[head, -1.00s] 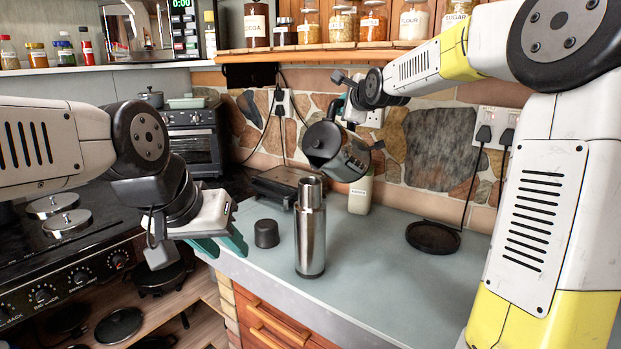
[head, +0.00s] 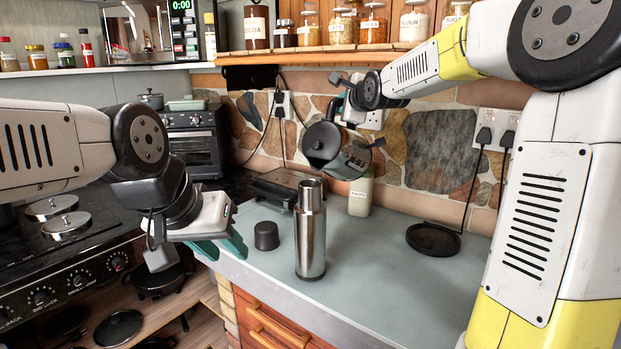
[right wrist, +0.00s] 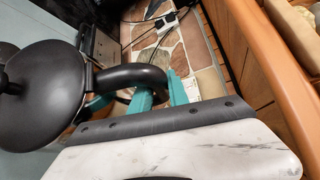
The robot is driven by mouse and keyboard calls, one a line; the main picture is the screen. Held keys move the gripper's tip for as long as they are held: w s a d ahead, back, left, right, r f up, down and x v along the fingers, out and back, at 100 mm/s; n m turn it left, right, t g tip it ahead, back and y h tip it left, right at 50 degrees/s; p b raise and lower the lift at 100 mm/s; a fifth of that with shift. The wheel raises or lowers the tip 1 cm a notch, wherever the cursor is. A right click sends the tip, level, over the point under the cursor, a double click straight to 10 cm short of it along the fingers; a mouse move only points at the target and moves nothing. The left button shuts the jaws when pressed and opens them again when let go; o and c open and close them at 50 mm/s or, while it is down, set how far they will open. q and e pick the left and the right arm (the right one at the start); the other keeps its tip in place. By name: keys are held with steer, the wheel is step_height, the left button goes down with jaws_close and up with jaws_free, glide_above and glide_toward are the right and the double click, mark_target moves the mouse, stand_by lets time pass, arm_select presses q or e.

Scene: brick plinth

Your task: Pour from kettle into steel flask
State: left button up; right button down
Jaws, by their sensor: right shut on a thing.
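The steel flask (head: 310,235) stands upright and uncapped on the grey worktop. The dark kettle (head: 350,162) is held in the air above and slightly right of the flask's mouth, strongly tilted with its lid side turned left. No stream of liquid is visible. My right gripper (head: 350,108) is shut on the kettle's handle; in the right wrist view the teal fingers (right wrist: 160,98) are at the black handle (right wrist: 125,78), beside the round lid (right wrist: 40,80). My left gripper (head: 224,244) is empty, its teal fingers apart, over the worktop's left edge.
A black cap (head: 266,235) stands on the worktop left of the flask. Behind are a dark flat appliance (head: 275,187) and a pale bottle (head: 360,195). The kettle's round black base (head: 433,238) lies to the right. The front worktop is clear.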

mark_target(328, 117)
steer(key=shift+s+a+r+n+t+b, duration=0.3)
steer(key=shift+s+r+b, duration=0.3)
steer(key=shift+b, duration=0.7)
steer(key=shift+s+a+r+n+t+b, duration=0.3)
steer(key=shift+r+b, duration=0.5)
steer(key=shift+b, duration=0.5)
steer(key=shift+s+a+r+n+t, duration=0.2)
steer(key=shift+s+a+r, duration=0.15)
steer(key=shift+s, duration=0.25)
steer(key=shift+s+a+r+n+t, duration=0.1)
steer(key=shift+s+a+r+t, duration=0.15)
steer(key=shift+s+a, duration=0.25)
stand_by(0.6)
steer(key=shift+s+a+r+n+t, duration=0.2)
steer(key=shift+s+a+r+n, duration=0.05)
steer(key=shift+s, duration=0.3)
steer(key=shift+s+a+r+n+t, duration=0.15)
steer(key=shift+s+a+r+n, duration=0.1)
steer(key=shift+s, duration=0.25)
stand_by(2.7)
